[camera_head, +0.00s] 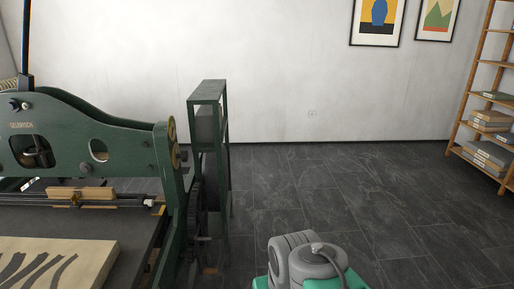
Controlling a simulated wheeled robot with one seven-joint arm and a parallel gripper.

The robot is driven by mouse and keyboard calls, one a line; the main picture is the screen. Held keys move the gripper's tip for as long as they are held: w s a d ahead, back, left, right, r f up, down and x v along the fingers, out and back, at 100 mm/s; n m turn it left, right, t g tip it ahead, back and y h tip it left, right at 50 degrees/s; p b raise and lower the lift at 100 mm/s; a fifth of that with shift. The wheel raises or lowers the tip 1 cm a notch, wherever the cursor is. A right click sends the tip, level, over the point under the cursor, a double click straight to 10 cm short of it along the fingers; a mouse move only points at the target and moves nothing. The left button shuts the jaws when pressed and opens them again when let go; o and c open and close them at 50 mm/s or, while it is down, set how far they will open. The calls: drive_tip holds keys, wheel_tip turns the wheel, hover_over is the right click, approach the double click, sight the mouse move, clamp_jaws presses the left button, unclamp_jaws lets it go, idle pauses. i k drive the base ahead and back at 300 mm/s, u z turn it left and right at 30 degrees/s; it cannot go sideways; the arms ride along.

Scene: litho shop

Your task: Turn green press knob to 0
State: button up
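The green press (110,134) stands at the left, cut off by the picture's edge. Two round brass-coloured parts sit on the right end of its frame, an upper brass part (172,130) and a lower brass part (176,157). A small dark round fitting (14,104) is on the frame at the far left. I cannot tell which of these, if any, is the knob, and no scale or 0 mark is readable. My folded grey arm shows at the bottom middle, right of the press and apart from it. My gripper is not in view.
The press bed (85,215) carries a pale stone (95,262) with dark strokes. A tall green frame (207,95) stands at the press's right. A wooden shelf (462,110) with boxes stands far right. The dark tiled floor (375,210) between is clear.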

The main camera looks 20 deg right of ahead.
sight(184, 155)
drive_tip(key=z, duration=0.9)
drive_tip(key=i, duration=2.6)
drive_tip(key=u, duration=4)
